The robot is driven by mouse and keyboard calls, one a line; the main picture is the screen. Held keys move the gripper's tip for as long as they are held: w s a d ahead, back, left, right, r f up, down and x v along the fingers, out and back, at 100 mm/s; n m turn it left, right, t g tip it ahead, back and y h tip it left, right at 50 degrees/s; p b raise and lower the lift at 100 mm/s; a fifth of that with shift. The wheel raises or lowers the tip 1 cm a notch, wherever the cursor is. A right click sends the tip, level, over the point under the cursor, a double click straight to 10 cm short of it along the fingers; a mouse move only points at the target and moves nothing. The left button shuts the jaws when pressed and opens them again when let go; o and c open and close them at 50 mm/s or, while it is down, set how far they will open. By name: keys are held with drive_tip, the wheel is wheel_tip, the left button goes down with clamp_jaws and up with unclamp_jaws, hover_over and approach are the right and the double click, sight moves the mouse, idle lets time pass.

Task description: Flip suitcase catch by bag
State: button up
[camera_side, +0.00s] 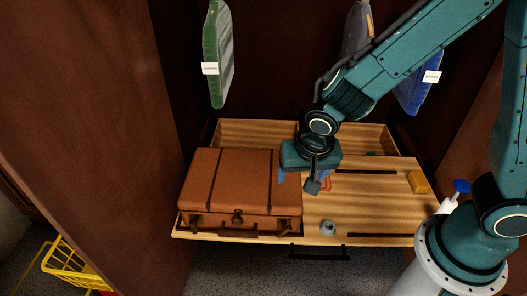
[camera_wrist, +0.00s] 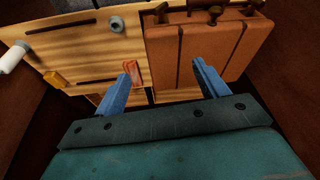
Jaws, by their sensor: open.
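The brown suitcase (camera_side: 228,178) lies closed on the left part of the wooden board. Dark straps run across its lid. In the wrist view the suitcase (camera_wrist: 222,48) is at upper right, and the catch (camera_wrist: 214,14) shows at the top edge.
The wooden board (camera_side: 375,210) carries a red piece (camera_side: 327,185), a grey knob (camera_side: 327,227) and a yellow block (camera_side: 418,182). A green item (camera_side: 218,55) and a blue item (camera_side: 414,95) hang behind. Dark walls enclose both sides. A yellow basket (camera_side: 68,264) stands lower left.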

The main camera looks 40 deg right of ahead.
drive_tip(key=shift+n, duration=0.4)
drive_tip(key=shift+s+d+r, duration=0.15)
drive_tip(key=shift+d+r, duration=0.15)
drive_tip(key=shift+r, duration=0.3)
drive_tip(key=shift+s+d+r, duration=0.1)
drive_tip(key=shift+d+r, duration=0.2)
drive_tip(key=shift+r, duration=0.35)
drive_tip(key=shift+s+d+r, duration=0.15)
drive_tip(key=shift+d+r, duration=0.15)
drive_tip(key=shift+r, duration=0.3)
